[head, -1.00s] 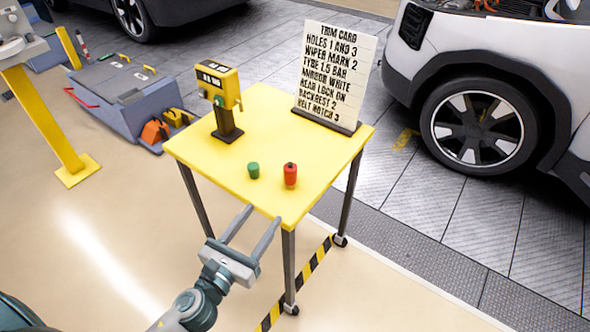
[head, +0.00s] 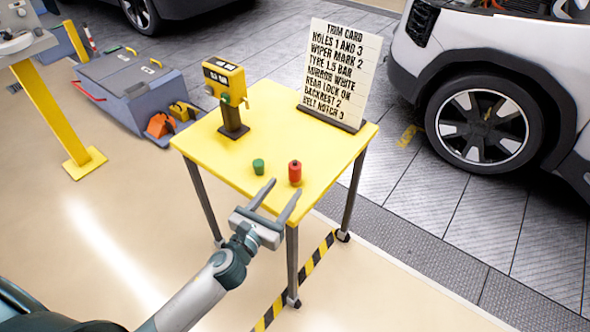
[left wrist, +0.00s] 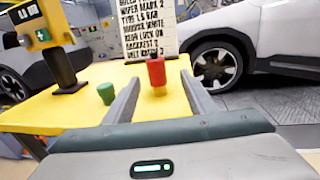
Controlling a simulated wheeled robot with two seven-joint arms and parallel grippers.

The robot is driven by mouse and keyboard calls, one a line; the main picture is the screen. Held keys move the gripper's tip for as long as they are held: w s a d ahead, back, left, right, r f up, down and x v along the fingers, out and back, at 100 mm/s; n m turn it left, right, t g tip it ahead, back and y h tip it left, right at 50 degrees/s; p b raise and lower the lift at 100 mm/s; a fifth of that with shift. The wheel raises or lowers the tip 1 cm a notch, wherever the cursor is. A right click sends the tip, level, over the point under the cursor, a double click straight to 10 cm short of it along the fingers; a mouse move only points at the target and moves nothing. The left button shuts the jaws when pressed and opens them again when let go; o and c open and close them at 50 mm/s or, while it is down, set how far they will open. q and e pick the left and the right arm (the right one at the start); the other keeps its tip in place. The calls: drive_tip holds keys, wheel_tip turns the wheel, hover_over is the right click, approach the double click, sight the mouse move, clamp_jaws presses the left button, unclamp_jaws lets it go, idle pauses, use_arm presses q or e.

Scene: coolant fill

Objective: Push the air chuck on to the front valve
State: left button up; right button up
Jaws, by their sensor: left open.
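My right gripper is out of view.
A yellow device with gauges (head: 224,82) stands on a dark post at the table's back left. A grey chest (head: 125,85) is at the left. The table's middle is clear.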

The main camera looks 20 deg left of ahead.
sight(292, 176)
use_arm(q)
drive_tip(key=w, duration=0.3)
drive_tip(key=shift+w+d, duration=0.2)
drive_tip(key=shift+d, duration=0.15)
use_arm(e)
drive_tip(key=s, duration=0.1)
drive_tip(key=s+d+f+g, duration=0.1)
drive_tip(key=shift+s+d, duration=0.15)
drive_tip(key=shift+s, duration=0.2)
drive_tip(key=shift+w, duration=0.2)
use_arm(q)
drive_tip(key=shift+w+f+p, duration=0.1)
drive_tip(key=shift+w+p, duration=0.25)
drive_tip(key=shift+w, duration=0.2)
drive_tip(key=w, duration=0.3)
drive_tip(key=shift+w+f+p, duration=0.2)
drive_tip(key=shift+w+p, duration=0.2)
drive_tip(key=shift+w+d, duration=0.1)
drive_tip(key=shift+w, duration=0.1)
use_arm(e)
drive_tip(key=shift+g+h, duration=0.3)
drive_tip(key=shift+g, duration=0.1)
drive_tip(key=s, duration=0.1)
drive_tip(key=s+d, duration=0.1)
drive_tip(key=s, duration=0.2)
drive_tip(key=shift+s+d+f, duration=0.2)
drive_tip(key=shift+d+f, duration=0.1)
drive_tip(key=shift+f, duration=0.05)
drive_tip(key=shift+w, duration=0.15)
